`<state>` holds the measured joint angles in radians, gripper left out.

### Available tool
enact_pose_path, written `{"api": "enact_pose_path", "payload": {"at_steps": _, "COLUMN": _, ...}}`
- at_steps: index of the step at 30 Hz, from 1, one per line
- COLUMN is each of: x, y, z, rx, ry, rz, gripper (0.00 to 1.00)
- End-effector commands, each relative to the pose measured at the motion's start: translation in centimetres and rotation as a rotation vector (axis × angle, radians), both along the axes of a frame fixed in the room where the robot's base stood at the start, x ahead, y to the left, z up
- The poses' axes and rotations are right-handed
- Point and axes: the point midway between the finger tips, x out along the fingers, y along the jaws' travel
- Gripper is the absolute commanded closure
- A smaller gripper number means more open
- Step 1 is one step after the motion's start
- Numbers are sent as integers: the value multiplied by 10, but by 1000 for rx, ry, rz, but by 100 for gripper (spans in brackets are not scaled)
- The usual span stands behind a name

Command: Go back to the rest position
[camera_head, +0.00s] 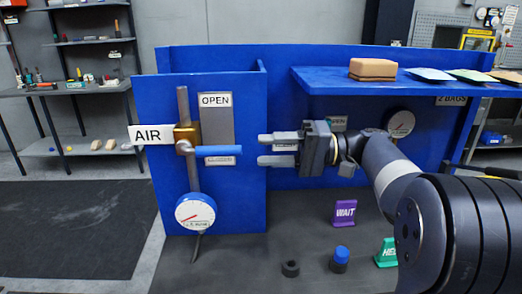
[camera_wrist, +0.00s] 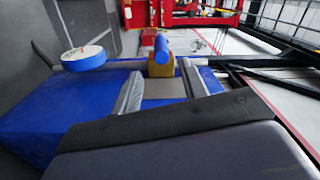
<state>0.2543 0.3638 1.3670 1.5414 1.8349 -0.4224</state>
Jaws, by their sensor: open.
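My gripper (camera_head: 277,149) is open and empty in the head view, its two fingers pointing left. Its fingers also show in the wrist view (camera_wrist: 166,92). It is to the right of the blue valve handle (camera_head: 218,150), with a gap between them. The handle lies horizontal on the brass valve (camera_head: 186,138), across the vertical pipe (camera_head: 183,104). In the wrist view the blue handle (camera_wrist: 162,46) is seen end-on beyond the fingers. A round gauge (camera_head: 195,213) sits below the valve. It is at the upper left in the wrist view (camera_wrist: 84,57).
A blue panel (camera_head: 150,95) carries the valve, with AIR (camera_head: 151,134) and OPEN (camera_head: 214,100) signs. A blue shelf (camera_head: 330,80) with a brown block (camera_head: 373,69) is above my arm. On the dark table (camera_head: 255,262) stand a purple WAIT sign (camera_head: 345,213) and a blue-topped button (camera_head: 341,256).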

Motion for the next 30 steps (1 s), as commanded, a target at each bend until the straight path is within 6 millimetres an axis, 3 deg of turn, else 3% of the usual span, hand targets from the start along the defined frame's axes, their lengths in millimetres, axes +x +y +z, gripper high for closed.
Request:
{"api": "enact_pose_path", "payload": {"at_steps": 11, "x": 0, "y": 7, "z": 0, "rx": 0, "ry": 0, "rz": 2, "gripper": 59}}
{"api": "enact_pose_path", "payload": {"at_steps": 24, "x": -2, "y": 81, "z": 2, "rx": -1, "ry": -1, "rz": 4, "gripper": 59}}
{"api": "enact_pose_path", "payload": {"at_steps": 30, "x": -2, "y": 106, "z": 3, "rx": -1, "ry": -1, "rz": 2, "gripper": 59}}
